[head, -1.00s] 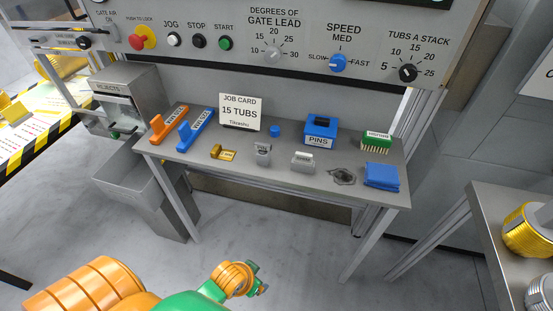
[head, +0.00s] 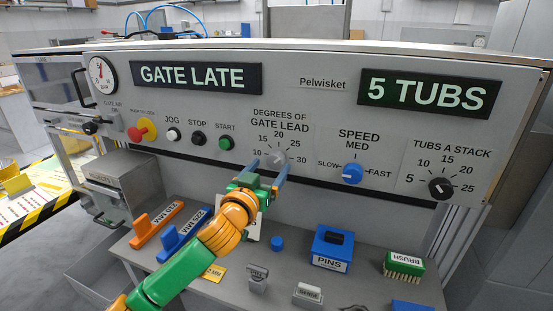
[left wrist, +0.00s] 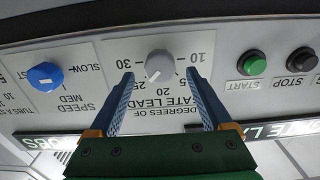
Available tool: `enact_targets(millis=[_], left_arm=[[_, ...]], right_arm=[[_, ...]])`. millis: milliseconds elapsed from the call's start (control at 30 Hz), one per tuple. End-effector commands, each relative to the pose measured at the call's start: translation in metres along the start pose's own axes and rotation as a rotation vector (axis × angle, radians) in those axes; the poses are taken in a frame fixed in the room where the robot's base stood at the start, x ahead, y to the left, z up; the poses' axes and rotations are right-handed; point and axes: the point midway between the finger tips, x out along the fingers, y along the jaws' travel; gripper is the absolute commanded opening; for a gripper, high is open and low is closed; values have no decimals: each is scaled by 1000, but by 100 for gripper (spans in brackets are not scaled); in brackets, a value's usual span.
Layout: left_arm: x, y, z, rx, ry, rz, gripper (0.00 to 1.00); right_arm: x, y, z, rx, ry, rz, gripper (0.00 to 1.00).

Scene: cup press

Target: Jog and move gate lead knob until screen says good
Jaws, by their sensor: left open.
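The grey gate lead knob (head: 276,157) is on the press panel, with its dial marked 10 to 30. It also shows upside down in the left wrist view (left wrist: 160,66), where its pale mark points down and slightly left, seemingly between 20 and 25. My left gripper (head: 268,170) is open in front of the knob. In the left wrist view its blue fingers (left wrist: 159,76) are on either side of the knob, apart from it. The left screen (head: 196,77) reads GATE LATE. The white JOG button (head: 173,135) is left of STOP. My right gripper is out of view.
The red stop button (head: 138,134), black STOP (head: 198,139) and green START (head: 226,143) are left of the dial. The blue speed knob (head: 352,173) and black tubs knob (head: 440,188) are right. The right screen (head: 430,92) reads 5 TUBS. A cluttered shelf (head: 290,273) lies below.

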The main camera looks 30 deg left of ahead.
Motion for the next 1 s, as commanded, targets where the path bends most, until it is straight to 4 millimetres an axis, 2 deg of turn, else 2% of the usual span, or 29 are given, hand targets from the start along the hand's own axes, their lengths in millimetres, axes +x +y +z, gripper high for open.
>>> enact_targets(millis=[100,200,567,867,1000], left_arm=[[19,0,-2,0,-1,-2,83],[30,0,-1,0,-2,-2,83],[36,0,1,2,-3,0,83],[36,0,1,2,-3,0,2],[36,0,1,7,-4,0,0]], right_arm=[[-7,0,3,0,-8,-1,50],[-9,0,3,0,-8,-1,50],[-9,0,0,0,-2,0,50],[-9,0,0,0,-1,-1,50],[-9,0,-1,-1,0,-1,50]])
